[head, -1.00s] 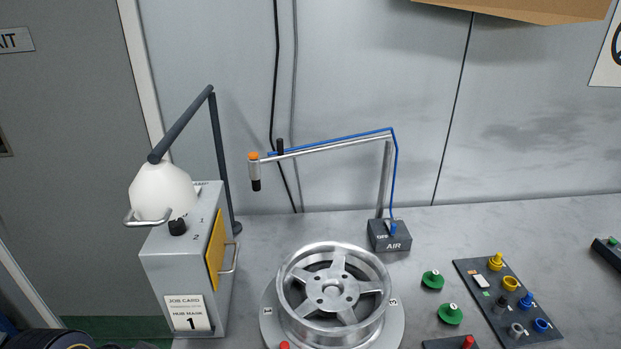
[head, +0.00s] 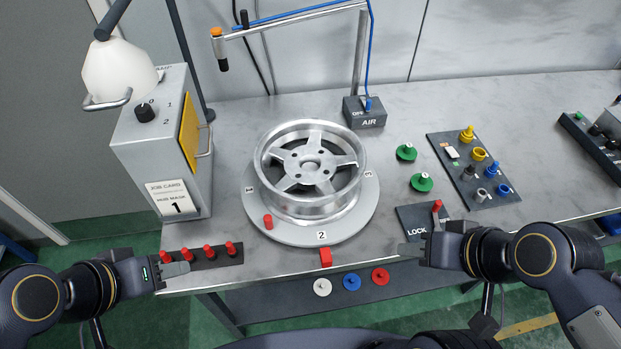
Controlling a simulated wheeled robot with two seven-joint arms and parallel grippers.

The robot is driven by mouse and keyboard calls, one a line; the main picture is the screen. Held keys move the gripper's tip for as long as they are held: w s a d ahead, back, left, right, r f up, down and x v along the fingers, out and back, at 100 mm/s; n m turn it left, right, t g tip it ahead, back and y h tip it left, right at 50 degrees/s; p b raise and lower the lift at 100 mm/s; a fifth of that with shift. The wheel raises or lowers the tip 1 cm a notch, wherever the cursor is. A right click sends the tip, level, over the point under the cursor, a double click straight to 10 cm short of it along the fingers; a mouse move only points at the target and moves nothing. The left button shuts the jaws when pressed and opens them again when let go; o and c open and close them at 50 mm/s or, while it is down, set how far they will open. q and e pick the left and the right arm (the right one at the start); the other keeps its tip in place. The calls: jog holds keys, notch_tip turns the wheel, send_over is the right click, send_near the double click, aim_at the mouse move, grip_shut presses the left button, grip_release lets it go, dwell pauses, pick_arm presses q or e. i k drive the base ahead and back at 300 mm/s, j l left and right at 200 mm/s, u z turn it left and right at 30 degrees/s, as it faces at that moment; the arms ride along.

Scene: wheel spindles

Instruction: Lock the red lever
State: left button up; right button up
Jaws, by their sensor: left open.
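The red lever (head: 437,206) stands up from the back right part of a dark box marked LOCK (head: 412,216), at the right of the wheel. My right gripper (head: 408,249) is just in front of this box, pointing left, apart from the lever. I cannot tell whether its fingers are open or shut. My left gripper (head: 172,277) is open at the table's front left edge, close to the left end of a dark strip of red pegs (head: 208,250).
A silver wheel (head: 310,170) sits on a numbered round plate (head: 364,212) mid-table. Two green knobs (head: 421,183) and a panel of coloured pieces (head: 475,170) lie right. A grey cabinet (head: 165,150) stands left.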

aim_at(437, 204)
jog(key=k+z, duration=0.1)
jog(key=z, duration=0.35)
jog(key=j+z, duration=0.1)
jog(key=z, duration=0.35)
jog(key=k+z, duration=0.15)
jog(key=z, duration=0.3)
jog(key=i+l+z, duration=0.2)
jog(key=i+z, duration=0.2)
jog(key=i+l+z, duration=0.1)
jog(key=i+z, duration=0.25)
